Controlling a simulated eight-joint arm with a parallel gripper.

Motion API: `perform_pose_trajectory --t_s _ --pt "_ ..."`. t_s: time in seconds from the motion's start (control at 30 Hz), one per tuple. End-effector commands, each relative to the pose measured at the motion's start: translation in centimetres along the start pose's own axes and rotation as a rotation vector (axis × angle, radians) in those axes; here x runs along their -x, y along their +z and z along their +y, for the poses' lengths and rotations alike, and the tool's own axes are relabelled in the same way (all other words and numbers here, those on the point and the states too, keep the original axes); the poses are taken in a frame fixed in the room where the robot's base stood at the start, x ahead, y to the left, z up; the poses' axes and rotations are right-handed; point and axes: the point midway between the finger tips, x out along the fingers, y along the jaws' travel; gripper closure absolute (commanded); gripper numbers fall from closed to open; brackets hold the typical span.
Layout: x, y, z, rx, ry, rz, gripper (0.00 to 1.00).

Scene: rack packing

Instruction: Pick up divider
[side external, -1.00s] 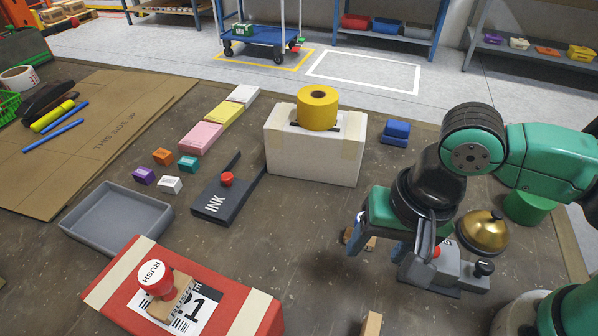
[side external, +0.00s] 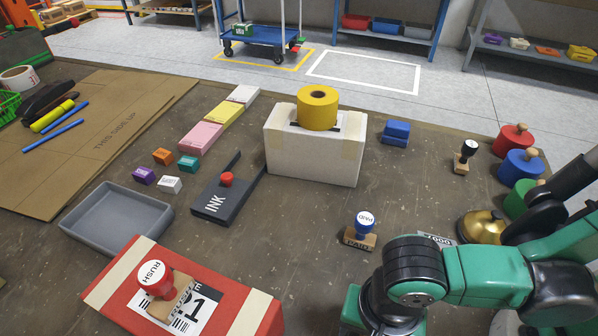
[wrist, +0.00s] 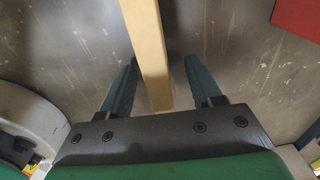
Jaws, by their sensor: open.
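The divider (wrist: 152,45) is a narrow, light wooden strip running down the middle of the wrist view from the top edge. My gripper (wrist: 160,66) is open, with one blue finger on each side of the strip. Gaps show between the strip and both fingers, so it is not clamped. The strip's near end lies by the gripper's palm. In the side view my wrist and arm cover the lower right, and the fingers and the divider are hidden.
A red box (side external: 250,317) with a label and a RUSH stamp (side external: 157,277) lies to the left; a red corner (wrist: 300,17) shows in the wrist view. A blue-topped stamp (side external: 364,222) stands just behind my arm.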

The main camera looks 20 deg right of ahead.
Motion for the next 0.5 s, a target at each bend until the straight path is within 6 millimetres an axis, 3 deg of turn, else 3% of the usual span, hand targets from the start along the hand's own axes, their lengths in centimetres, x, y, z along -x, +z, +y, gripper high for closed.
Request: perform_pose_trajectory --t_s 0.37,0.5 --pt "-0.41 -0.02 0.03 0.0 0.0 0.0 0.42" --pt "-0.4 -0.01 0.03 0.0 0.0 0.0 0.76"
